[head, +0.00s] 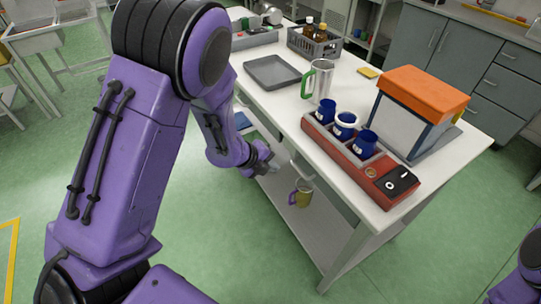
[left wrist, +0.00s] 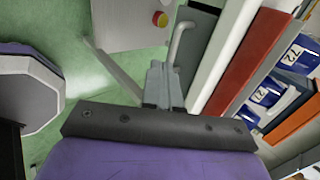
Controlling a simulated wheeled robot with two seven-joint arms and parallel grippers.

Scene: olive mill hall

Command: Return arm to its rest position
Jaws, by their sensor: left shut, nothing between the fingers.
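My left arm is purple and reaches down from the upper left in the head view. Its left gripper (head: 268,165) hangs in front of the near side of the white table (head: 262,92), below the tabletop. In the left wrist view the gripper's fingers (left wrist: 163,85) are together with nothing between them. A light bar handle on the table's front (left wrist: 180,42) shows close to the fingertips; I cannot tell whether they touch. Part of my right arm shows at the lower right edge of the head view; its gripper is outside the frame.
A red rack (head: 372,184) with blue cups (head: 326,111) stands near the table's front edge. A green-handled metal jug (head: 322,82), grey tray (head: 272,72), bottle crate (head: 314,43) and orange-lidded box (head: 422,92) share the tabletop. A mug (head: 301,197) is on the lower shelf.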

